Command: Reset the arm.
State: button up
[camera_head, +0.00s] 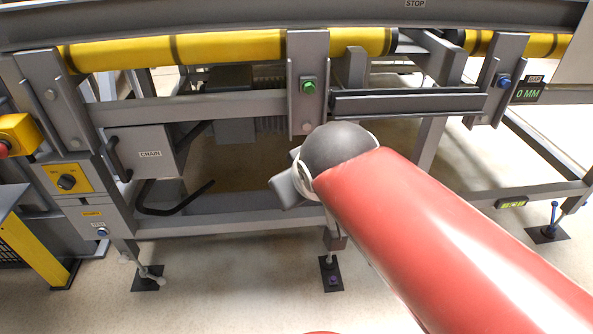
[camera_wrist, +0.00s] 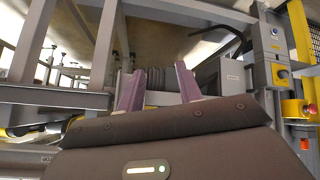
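My red arm (camera_head: 440,230) reaches in from the lower right in the head view. It ends in a dark grey rounded joint (camera_head: 340,147) in front of the grey machine frame (camera_head: 210,105). My gripper's fingers cannot be made out in the head view. In the wrist view my gripper (camera_wrist: 157,82) shows two purple fingers standing apart with nothing between them, so it is open. Behind the fingers is a dark ribbed part of the machine. I cannot tell how far the fingertips are from it.
A yellow roller (camera_head: 220,47) runs along the frame's top. A chain box (camera_head: 150,152) and a bent black bar (camera_head: 175,205) sit below it. A red stop button (camera_head: 5,148) and a yellow knob panel (camera_head: 67,180) are at left.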

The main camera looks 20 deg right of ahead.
jog(key=s+a+f+m+g+y, duration=0.1)
jog(key=s+a+f+g, duration=0.1)
jog(key=s+f, duration=0.3)
jog(key=shift+s+a+f+g+y, duration=0.3)
jog(key=shift+s+a+f, duration=0.1)
jog(key=shift+a+f, duration=0.25)
jog(key=shift+r, duration=0.15)
